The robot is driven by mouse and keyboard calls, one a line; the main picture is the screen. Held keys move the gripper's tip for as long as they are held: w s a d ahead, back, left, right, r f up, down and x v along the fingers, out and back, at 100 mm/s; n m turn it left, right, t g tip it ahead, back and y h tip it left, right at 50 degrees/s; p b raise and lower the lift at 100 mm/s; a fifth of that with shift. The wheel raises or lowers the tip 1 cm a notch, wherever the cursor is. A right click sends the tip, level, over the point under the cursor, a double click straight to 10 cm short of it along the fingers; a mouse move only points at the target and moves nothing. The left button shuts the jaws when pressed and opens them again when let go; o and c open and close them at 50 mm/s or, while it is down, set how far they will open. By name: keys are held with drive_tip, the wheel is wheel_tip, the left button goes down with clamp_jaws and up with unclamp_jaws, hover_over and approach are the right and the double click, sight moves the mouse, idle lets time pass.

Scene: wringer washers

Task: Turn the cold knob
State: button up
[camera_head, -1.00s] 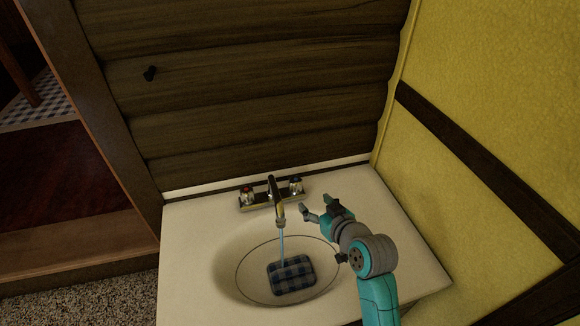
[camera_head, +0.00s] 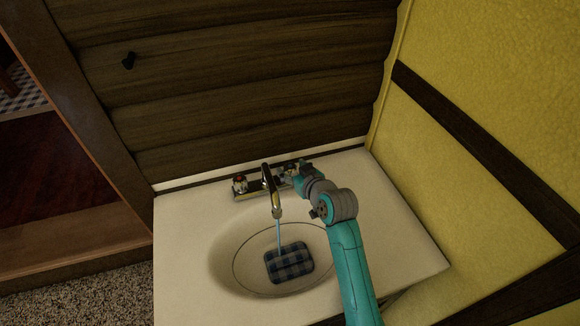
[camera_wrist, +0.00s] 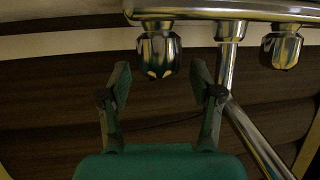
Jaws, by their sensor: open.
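The cold knob (camera_wrist: 158,50) is a shiny faceted tap handle on the chrome faucet bar, seen upside down in the wrist view. My gripper (camera_wrist: 160,78) is open, with one fingertip to either side of the knob's near end and visible gaps. In the head view my gripper (camera_head: 293,171) is at the right end of the faucet and partly hides the cold knob. The red-marked hot knob (camera_head: 239,183) is at the left end; it also shows in the wrist view (camera_wrist: 281,48). Water runs from the spout (camera_head: 269,189).
A dark checked cloth (camera_head: 289,263) lies in the basin under the stream. The pale countertop (camera_head: 393,229) is clear to the right. A wooden wall (camera_head: 250,90) stands behind the faucet and a yellow wall (camera_head: 490,110) to the right.

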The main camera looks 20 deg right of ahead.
drive_tip(key=shift+x, duration=0.95)
drive_tip(key=c, duration=1.2)
drive_tip(key=shift+o, duration=0.2)
